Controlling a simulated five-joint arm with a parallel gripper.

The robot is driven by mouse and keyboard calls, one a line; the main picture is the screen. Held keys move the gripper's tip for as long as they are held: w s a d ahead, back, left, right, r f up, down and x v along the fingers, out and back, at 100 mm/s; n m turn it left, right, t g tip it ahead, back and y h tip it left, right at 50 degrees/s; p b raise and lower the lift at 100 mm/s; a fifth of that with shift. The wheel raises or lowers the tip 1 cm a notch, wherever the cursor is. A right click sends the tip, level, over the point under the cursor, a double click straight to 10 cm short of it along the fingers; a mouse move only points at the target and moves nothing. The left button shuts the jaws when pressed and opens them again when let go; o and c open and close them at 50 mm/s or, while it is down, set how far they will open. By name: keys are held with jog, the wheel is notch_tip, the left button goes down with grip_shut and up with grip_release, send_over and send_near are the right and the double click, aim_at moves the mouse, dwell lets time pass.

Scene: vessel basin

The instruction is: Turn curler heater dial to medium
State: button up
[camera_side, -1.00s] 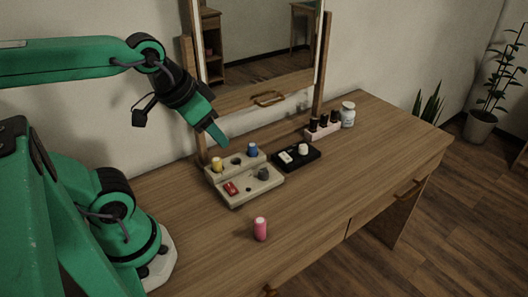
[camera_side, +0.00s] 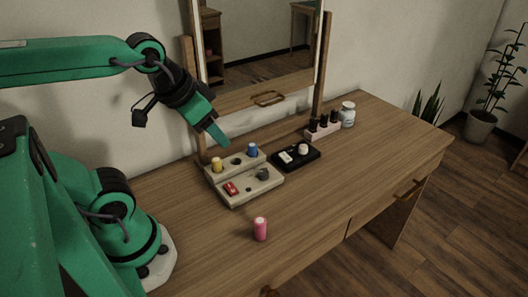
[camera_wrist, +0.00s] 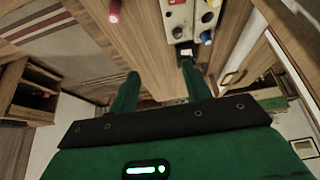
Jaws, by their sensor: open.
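The curler heater (camera_side: 246,183) is a beige stepped box on the wooden dresser top, below the mirror. Its dark dial (camera_side: 263,174) is on the lower front step, right of a red switch (camera_side: 231,188). The dial's setting is too small to read. A yellow curler (camera_side: 216,165) and a blue curler (camera_side: 252,150) stand in its upper step. A pink curler (camera_side: 260,229) stands on the dresser in front. My gripper (camera_side: 218,135) is above the back of the heater, clear of the dial. In the wrist view, my gripper (camera_wrist: 160,82) is open and empty, fingers spread apart.
A black tray (camera_side: 296,156) with small white items lies right of the heater. A pink holder (camera_side: 323,130) with black-capped bottles and a glass jar (camera_side: 347,115) stand farther right. The mirror (camera_side: 262,45) rises behind. The dresser's front right (camera_side: 340,190) is clear.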

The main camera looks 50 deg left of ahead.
jog(key=g, duration=0.5)
send_over(263, 171)
jog(key=f, duration=1.3)
jog(key=shift+s+d+f, duration=0.15)
jog(key=shift+s+d, duration=0.05)
jog(key=shift+s, duration=0.05)
jog(key=shift+w+a+f+g, duration=0.1)
jog(key=shift+w+f+g, duration=0.15)
jog(key=shift+f, duration=0.2)
jog(key=shift+f, duration=3.9)
